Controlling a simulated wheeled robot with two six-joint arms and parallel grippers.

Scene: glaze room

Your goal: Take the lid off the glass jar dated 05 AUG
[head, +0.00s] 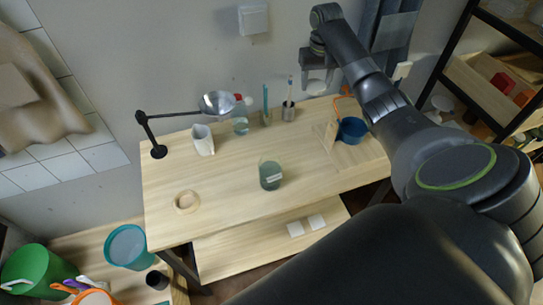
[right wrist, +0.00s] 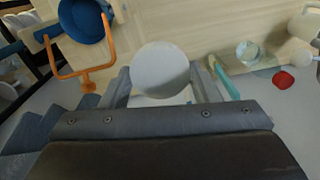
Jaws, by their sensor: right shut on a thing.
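A dark greenish glass jar (head: 270,182) stands upright near the middle of the wooden table. It bears a small white label whose text is too small to read. My right gripper (head: 318,72) is above the back of the table, apart from this jar. It is shut on a pale round thing (right wrist: 160,68), which shows as a flat disc between the fingers in the right wrist view. I cannot tell for sure whether that is a lid alone or a lidded container. A second clear glass jar (head: 240,126) stands at the back. My left gripper is out of view.
A white mug (head: 203,140), a lamp (head: 217,102), a brush holder (head: 288,112) and a blue pot (head: 352,130) line the table's back. A wooden ring-like piece (head: 187,202) lies front left. The table front (head: 230,215) is largely clear.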

